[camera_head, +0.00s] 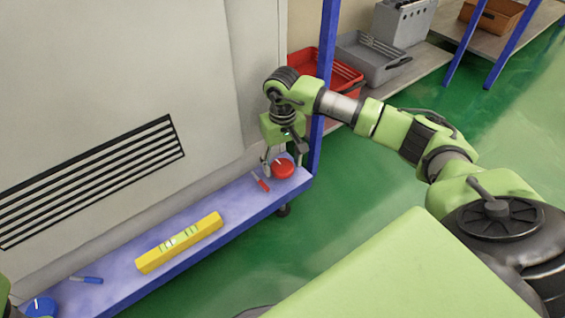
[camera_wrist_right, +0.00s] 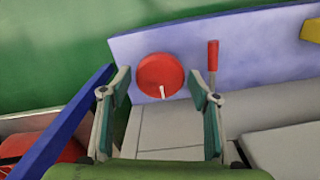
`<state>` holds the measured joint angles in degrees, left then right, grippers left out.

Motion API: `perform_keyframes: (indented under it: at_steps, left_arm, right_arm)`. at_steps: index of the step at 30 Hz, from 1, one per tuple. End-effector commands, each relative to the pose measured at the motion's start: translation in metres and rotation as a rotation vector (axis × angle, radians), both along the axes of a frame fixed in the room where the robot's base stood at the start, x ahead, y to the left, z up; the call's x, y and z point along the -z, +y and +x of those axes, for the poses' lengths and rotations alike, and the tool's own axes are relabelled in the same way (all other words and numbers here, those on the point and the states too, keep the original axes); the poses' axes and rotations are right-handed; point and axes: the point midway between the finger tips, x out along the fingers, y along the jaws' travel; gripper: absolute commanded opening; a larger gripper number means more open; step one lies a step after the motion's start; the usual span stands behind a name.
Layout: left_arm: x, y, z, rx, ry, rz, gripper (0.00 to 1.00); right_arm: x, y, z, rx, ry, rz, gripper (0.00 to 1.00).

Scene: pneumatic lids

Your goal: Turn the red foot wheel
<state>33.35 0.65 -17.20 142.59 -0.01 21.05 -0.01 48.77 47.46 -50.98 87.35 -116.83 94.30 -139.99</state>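The red foot wheel (camera_head: 283,168) is a round red disc with a white mark, at the right end of the blue-lilac shelf (camera_head: 235,212). In the right wrist view the wheel (camera_wrist_right: 160,72) lies ahead, between the two finger lines, with its white mark (camera_wrist_right: 162,92) towards me. My right gripper (camera_head: 282,156) is at the wheel in the head view, fingers pointing down. Its fingers (camera_wrist_right: 158,85) are wide apart with nothing held; whether they touch the wheel I cannot tell. My left gripper does not show.
A red-handled tool (camera_head: 261,182) lies just left of the wheel. A yellow level (camera_head: 180,242), a blue-handled tool (camera_head: 87,280) and a blue wheel (camera_head: 41,307) are further left. A blue post (camera_head: 324,90) stands close behind my right gripper. Crates (camera_head: 370,60) are beyond it.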

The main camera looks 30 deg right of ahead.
Motion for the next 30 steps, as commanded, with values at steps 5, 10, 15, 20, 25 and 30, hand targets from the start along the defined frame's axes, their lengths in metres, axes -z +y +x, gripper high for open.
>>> perform_keyframes:
  at_steps: [5, 10, 15, 20, 25, 30]
  left_arm:
    - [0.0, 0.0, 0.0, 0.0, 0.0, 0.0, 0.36]
    - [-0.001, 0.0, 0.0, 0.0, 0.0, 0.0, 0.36]
    - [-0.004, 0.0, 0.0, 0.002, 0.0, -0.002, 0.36]
    - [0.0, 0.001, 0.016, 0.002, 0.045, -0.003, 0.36]
    - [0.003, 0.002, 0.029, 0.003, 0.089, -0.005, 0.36]
    - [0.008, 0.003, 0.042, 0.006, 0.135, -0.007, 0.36]
  right_arm:
    - [0.0, 0.0, 0.0, 0.0, 0.0, 0.0, 0.24]
    - [0.0, 0.0, 0.0, 0.006, 0.001, 0.0, 0.24]
    - [-0.001, 0.0, 0.0, 0.046, 0.001, -0.001, 0.24]
    - [-0.003, 0.0, -0.001, 0.133, 0.002, -0.002, 0.24]
    - [-0.004, 0.0, -0.001, 0.271, 0.003, 0.0, 0.24]
    - [-0.004, 0.001, -0.001, 0.432, 0.003, -0.001, 0.24]
